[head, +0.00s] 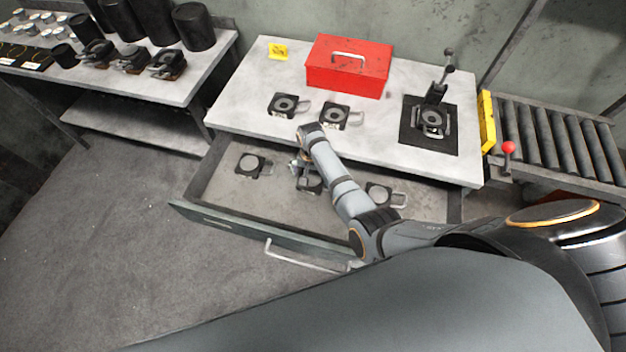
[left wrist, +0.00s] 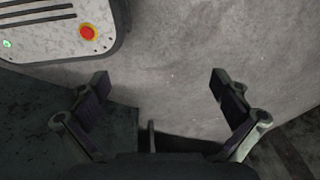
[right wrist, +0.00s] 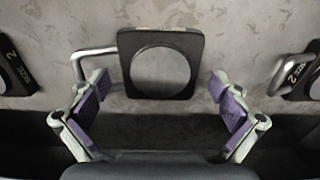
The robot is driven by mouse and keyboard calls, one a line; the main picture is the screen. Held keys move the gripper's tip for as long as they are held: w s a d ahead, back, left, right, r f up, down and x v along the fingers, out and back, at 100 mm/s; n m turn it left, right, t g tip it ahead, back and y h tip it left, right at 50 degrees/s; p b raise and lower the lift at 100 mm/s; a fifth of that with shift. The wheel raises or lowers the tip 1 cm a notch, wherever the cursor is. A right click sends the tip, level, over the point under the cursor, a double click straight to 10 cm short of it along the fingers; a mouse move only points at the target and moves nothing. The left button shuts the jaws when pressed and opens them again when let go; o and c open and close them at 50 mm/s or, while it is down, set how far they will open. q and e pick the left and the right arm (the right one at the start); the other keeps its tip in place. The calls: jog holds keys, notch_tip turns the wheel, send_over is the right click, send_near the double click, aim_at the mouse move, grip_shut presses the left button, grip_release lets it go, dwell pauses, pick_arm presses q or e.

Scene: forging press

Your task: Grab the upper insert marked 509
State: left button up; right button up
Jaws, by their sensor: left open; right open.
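Three black square inserts with round openings and metal handles lie in the open drawer: left (head: 249,165), middle (head: 314,184) and right (head: 379,194). Which one is marked 509 cannot be read. My right gripper (head: 300,166) is over the middle insert and partly hides it. In the right wrist view this insert (right wrist: 190,45) lies between and beyond the open, empty fingers (right wrist: 160,95), its handle to the left. Neighbouring inserts show at the left edge (right wrist: 12,70) and right edge (right wrist: 315,80), with small labels. My left gripper (left wrist: 160,100) is open and empty, above the floor.
On the table (head: 240,100) are two more inserts (head: 289,105) (head: 334,117), a red toolbox (head: 347,75), a yellow note (head: 278,51) and a lever fixture (head: 432,120). The drawer front (head: 225,222) stands out over the floor. A roller conveyor (head: 560,140) is at right.

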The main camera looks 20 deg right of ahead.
jog(key=shift+w+f, duration=0.1)
jog(key=shift+f, duration=0.5)
jog(key=c, duration=0.8)
jog(key=shift+c, duration=1.1)
jog(key=c, duration=0.5)
jog(key=shift+r, duration=0.15)
jog(key=shift+c, duration=0.7)
pick_arm(q)
jog(key=shift+s+f, duration=0.15)
jog(key=shift+s, duration=0.4)
pick_arm(e)
jog(key=shift+w+r, duration=0.1)
